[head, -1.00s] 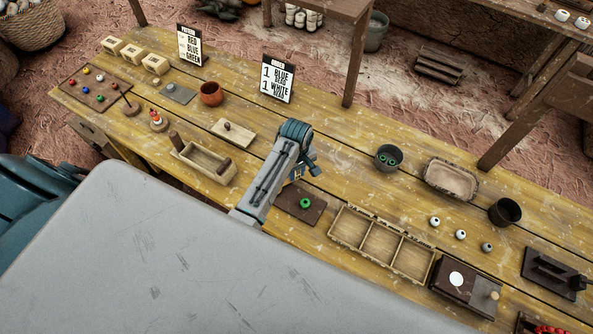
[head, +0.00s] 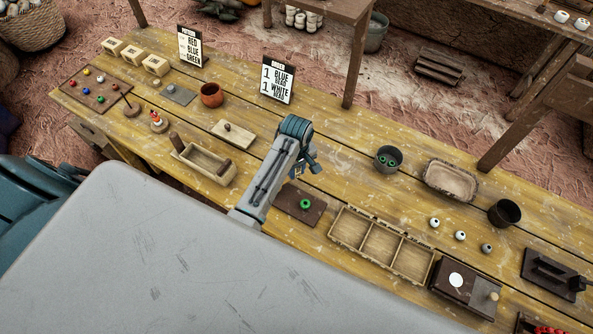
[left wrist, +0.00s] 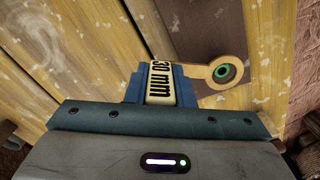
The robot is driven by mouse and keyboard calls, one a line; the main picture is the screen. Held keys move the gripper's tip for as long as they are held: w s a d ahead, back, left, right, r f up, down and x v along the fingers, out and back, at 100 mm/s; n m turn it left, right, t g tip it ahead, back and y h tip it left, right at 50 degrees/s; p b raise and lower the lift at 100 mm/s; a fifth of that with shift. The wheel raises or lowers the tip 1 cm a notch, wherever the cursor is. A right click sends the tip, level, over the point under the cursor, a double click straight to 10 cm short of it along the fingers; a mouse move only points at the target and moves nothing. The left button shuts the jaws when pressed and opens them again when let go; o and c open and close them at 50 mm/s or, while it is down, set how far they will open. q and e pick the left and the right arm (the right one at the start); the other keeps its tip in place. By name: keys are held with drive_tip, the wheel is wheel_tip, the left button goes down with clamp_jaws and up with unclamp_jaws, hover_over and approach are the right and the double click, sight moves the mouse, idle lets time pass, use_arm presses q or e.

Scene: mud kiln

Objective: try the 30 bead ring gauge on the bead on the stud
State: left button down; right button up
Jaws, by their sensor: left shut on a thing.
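My left gripper (head: 308,167) is low over the table beside the dark board (head: 318,215). In the left wrist view its blue fingers (left wrist: 160,92) are shut on the pale handle marked "30 mm" of the bead ring gauge (left wrist: 192,71). The gauge's tan ring appears around the green bead (left wrist: 219,73) in that view, with a dark gap between them. I cannot tell whether the ring is down around the bead or above it. The green bead (head: 305,204) sits on the dark board; the stud is not distinct. My right gripper is not in view.
A three-part wooden tray (head: 345,228) lies right of the board. A wooden trough (head: 205,165) stands to the left. A dark bowl with green beads (head: 388,159) and a shallow dish (head: 452,180) are farther right. The table behind the gripper is mostly clear.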

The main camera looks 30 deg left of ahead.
use_arm(q)
drive_tip(key=shift+r, duration=2.05)
